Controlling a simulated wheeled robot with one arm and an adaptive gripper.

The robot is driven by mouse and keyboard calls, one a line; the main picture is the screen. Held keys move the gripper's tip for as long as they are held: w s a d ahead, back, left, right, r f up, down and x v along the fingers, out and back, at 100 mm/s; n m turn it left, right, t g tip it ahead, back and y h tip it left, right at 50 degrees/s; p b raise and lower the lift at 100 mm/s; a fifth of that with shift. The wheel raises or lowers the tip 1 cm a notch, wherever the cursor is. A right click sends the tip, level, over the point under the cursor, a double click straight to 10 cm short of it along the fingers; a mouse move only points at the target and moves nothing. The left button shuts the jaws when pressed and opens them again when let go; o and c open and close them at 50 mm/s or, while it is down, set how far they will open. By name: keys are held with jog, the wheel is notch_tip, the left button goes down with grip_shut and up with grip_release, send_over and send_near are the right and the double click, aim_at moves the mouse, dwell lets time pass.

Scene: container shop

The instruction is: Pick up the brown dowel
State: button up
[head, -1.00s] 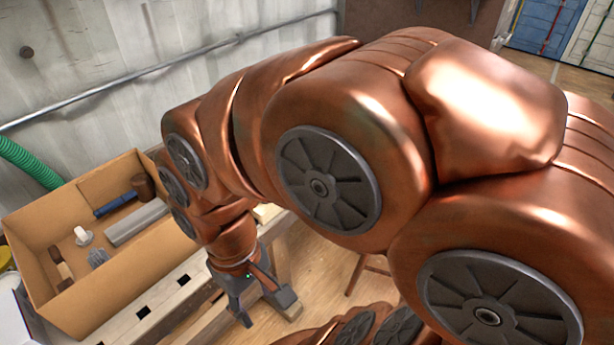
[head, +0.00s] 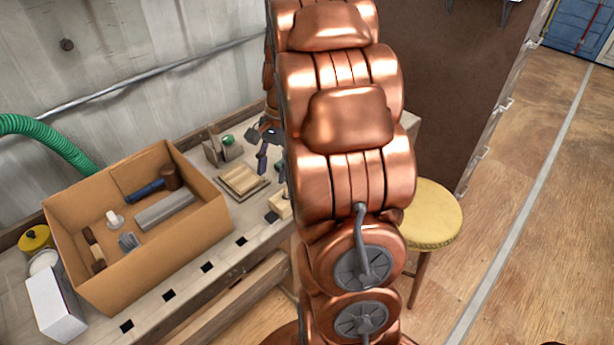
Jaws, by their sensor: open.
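I cannot pick out the brown dowel for certain. A cardboard box (head: 165,263) on the workbench holds a short brown-and-cream piece (head: 93,250) at its left side and a mallet (head: 148,190) with a blue handle and brown head. My gripper (head: 266,152) is open over the far part of the bench, right of the box, partly hidden behind my copper arm. I see nothing held between its grey fingers, and the area behind my arm is hidden.
The workbench (head: 215,258) also bears a flat pale wooden stack (head: 243,180), a small holder with a green item (head: 227,146) and a pale block (head: 280,205). A white box (head: 55,308) and yellow-lidded tin (head: 36,238) stand left. A yellow stool (head: 432,212) stands right.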

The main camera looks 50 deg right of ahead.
jog(key=w+d+f+m+t+y+p, duration=0.1)
jog(key=d+f+m, duration=0.15)
jog(key=d, duration=0.55)
jog(key=w+d+f+m+t+p, duration=0.15)
jog(key=d+m, duration=0.25)
jog(key=d, duration=0.5)
jog(key=shift+g, duration=0.35)
jog(key=shift+s+p+x, duration=0.25)
jog(key=shift+p+x, duration=0.15)
jog(key=shift+x, duration=0.95)
jog(key=shift+s+p+x, duration=0.2)
jog(key=shift+p+x, duration=0.2)
jog(key=shift+x, duration=0.9)
jog(key=shift+s+p+x, duration=0.25)
jog(key=shift+p+x, duration=0.15)
jog(key=shift+x, duration=0.95)
jog(key=c, duration=0.8)
jog(key=shift+c, duration=0.2)
